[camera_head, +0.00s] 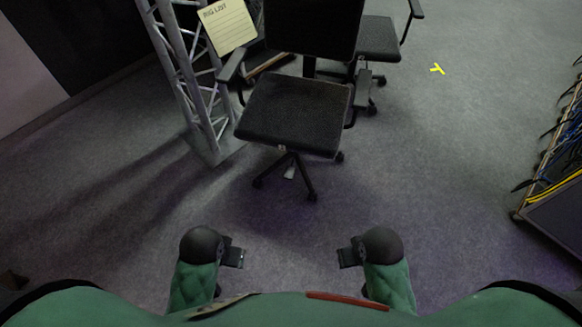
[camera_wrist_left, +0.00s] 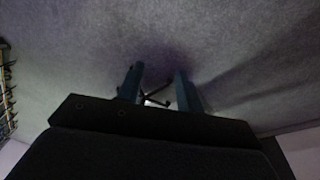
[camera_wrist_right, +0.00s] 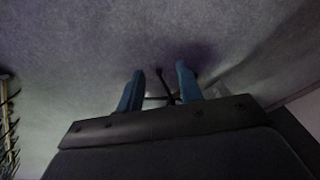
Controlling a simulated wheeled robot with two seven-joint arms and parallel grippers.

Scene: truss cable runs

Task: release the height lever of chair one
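The nearest office chair, with a dark seat (camera_head: 292,115) and a five-legged base (camera_head: 293,168), stands ahead of me at the middle of the head view. I cannot tell from a label whether it is chair one. I cannot make out its height lever; the underside of the seat is mostly hidden. My left gripper (camera_head: 241,258) and right gripper (camera_head: 342,258) are in front of the chair, apart from it. In the left wrist view the left fingers (camera_wrist_left: 158,85) are spread and empty. In the right wrist view the right fingers (camera_wrist_right: 160,85) are also spread and empty.
A second dark chair (camera_head: 378,40) stands behind, to the right. A metal truss (camera_head: 190,70) with a yellow note (camera_head: 227,25) stands left of the near chair. A cable rack (camera_head: 560,170) is at the right edge. The floor between my grippers and the chair is clear.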

